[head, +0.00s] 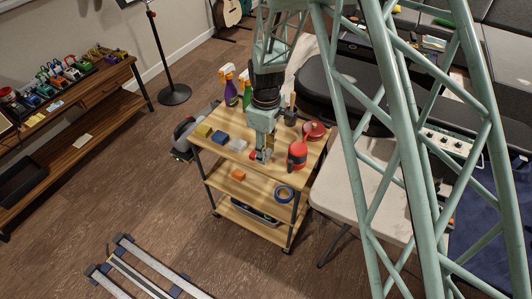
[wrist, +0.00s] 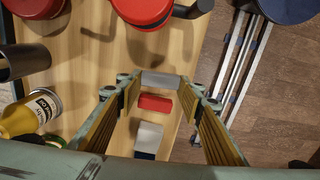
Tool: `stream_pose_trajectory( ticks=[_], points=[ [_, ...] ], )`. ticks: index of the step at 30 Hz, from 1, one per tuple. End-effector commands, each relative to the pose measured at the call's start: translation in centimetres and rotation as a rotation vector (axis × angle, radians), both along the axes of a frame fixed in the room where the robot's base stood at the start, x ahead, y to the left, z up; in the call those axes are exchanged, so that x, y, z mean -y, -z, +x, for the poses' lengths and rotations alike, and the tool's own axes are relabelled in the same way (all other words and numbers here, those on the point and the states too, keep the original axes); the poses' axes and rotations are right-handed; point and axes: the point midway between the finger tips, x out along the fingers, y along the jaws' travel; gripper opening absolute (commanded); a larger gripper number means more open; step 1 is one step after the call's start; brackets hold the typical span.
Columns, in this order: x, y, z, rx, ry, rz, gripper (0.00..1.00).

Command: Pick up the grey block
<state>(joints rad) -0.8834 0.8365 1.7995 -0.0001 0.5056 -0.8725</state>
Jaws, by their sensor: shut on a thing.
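A grey block (wrist: 161,80) sits between the fingertips of my gripper (wrist: 160,86) in the wrist view, and the gripper is shut on it. In the head view my gripper (head: 263,154) is low over the right half of the wooden cart top (head: 262,174). The held block is hard to make out there. I cannot tell whether it touches the cart top.
A red block (wrist: 155,103) lies close by the fingers. A pale block (head: 239,146), a blue block (head: 220,137) and a yellow block (head: 204,130) stand to the left.

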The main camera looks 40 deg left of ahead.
Motion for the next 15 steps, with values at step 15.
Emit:
stream_pose_trajectory(
  ticks=[15],
  points=[
    [1.6, -2.5, -1.2, 0.0, 0.0, 0.0, 0.26]
  ],
)
